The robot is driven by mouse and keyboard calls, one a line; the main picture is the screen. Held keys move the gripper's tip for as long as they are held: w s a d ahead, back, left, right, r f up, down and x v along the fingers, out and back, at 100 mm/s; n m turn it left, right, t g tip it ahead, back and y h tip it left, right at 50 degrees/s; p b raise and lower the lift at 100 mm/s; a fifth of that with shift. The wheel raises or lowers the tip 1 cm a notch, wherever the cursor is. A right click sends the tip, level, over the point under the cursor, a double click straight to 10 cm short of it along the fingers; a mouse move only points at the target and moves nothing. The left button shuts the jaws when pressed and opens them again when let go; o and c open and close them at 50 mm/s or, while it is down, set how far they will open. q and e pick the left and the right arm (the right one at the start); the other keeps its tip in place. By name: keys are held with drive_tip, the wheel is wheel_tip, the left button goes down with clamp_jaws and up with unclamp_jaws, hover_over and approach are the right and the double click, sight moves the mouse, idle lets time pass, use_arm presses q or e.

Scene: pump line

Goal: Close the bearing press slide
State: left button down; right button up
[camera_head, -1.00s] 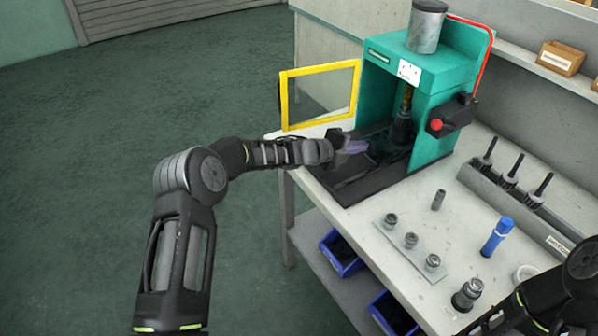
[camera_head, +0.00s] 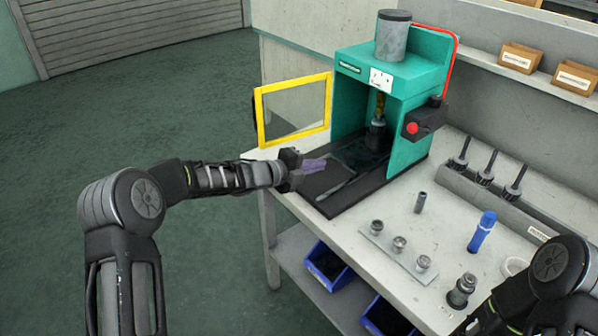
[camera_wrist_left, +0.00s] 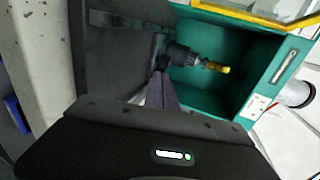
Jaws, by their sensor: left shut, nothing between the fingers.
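The teal bearing press (camera_head: 410,75) stands on the bench with its yellow-framed guard door (camera_head: 262,118) swung open to the left. A dark base with a slide track (camera_head: 335,200) extends out of the press's front opening. I cannot clearly tell the slide plate from the track. My left gripper (camera_head: 318,164) is shut and empty, its purple fingers just above the outer part of the track. In the left wrist view the fingers (camera_wrist_left: 162,92) point at the dark ram tooling (camera_wrist_left: 180,56) inside the press; contact with the slide cannot be told. My right gripper is out of frame.
A dark box with a red button (camera_head: 412,128) sits on the press's right side. A plate with several metal bearings (camera_head: 398,244), a blue cylinder (camera_head: 482,232) and a tool rack (camera_head: 500,200) stand to the right. Blue bins (camera_head: 328,264) are below. The floor at left is clear.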

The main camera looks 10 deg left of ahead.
use_arm(q)
drive_tip(key=v, duration=0.5)
drive_tip(key=shift+s+a, duration=0.15)
drive_tip(key=shift+a, duration=0.1)
